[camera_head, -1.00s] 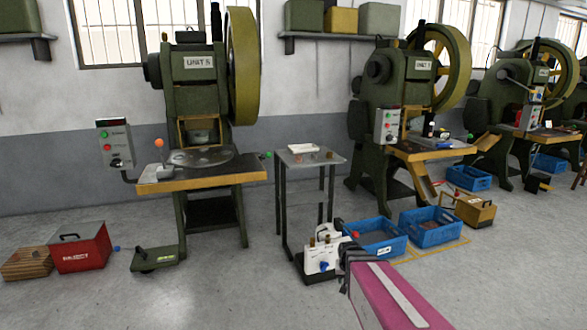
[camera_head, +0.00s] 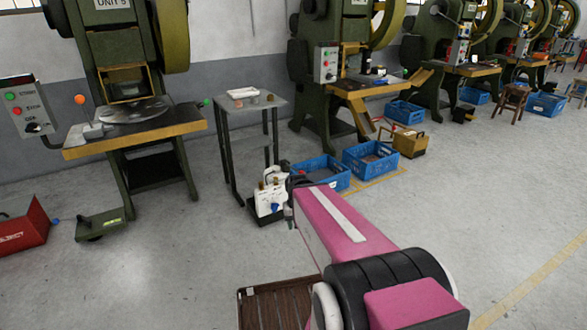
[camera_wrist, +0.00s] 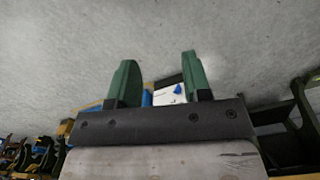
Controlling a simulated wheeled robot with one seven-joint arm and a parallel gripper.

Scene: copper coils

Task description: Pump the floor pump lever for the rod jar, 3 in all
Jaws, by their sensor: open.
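The white floor pump unit (camera_head: 268,201) stands on a dark base on the floor, in front of the small table. It has a blue part low on its front and brass-coloured tops. Its lever is not clear, and I cannot pick out a separate rod jar. My gripper (camera_head: 290,218) is at the far end of my pink arm, just right of the unit, largely hidden by the arm. In the wrist view, my two green fingers (camera_wrist: 160,82) are apart. Part of the white unit (camera_wrist: 166,96) shows behind and between them; I cannot tell whether they touch it.
A small metal table (camera_head: 249,103) stands behind the unit. Two blue crates (camera_head: 370,160) and a yellow-brown box (camera_head: 409,144) lie right of it. A green pedal (camera_head: 100,226) and a red box (camera_head: 24,238) are at left. A brown slatted crate (camera_head: 272,303) is near the front.

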